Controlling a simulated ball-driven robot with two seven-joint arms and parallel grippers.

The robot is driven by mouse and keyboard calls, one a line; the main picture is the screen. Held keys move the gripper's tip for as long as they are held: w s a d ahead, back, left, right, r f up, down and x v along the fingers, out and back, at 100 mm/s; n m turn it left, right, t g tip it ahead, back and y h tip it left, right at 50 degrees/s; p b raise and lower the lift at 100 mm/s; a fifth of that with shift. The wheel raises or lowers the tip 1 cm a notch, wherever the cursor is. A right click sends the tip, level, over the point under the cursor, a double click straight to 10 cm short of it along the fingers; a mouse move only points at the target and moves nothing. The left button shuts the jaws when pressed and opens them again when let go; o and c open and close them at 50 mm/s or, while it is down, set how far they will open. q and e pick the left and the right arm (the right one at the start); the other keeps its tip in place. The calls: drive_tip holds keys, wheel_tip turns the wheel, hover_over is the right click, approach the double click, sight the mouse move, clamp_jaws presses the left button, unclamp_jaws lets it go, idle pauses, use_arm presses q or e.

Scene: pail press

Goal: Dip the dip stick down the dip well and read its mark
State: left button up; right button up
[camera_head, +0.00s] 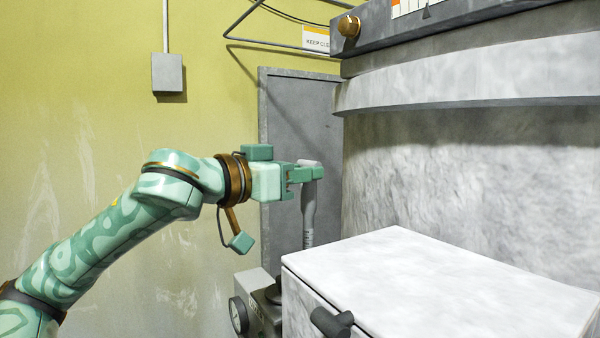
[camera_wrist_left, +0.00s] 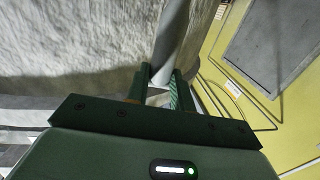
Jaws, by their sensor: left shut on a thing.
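My left gripper (camera_head: 305,174) is shut on the grey dip stick (camera_head: 308,215) near its rounded top. The stick hangs upright beside the large pale drum, with darker bands low on its visible shaft. Its lower end is hidden behind the white-topped box, so I cannot tell whether it is inside anything. In the left wrist view the stick (camera_wrist_left: 172,40) runs up from between the two fingers (camera_wrist_left: 159,90). I cannot make out the dip well for certain. My right gripper is not in view.
The white-topped box (camera_head: 440,285) with a dark handle (camera_head: 331,322) fills the front right. The pale drum (camera_head: 460,180) stands behind it. A dark machine with a round dial (camera_head: 238,315) sits low, left of the box. A grey panel (camera_head: 290,110) is on the yellow wall.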

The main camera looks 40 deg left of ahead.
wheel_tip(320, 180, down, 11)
drive_tip(key=b, duration=1)
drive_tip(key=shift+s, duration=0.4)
idle(2.0)
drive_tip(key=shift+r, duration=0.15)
idle(0.6)
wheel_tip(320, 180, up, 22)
drive_tip(key=p, duration=2.2)
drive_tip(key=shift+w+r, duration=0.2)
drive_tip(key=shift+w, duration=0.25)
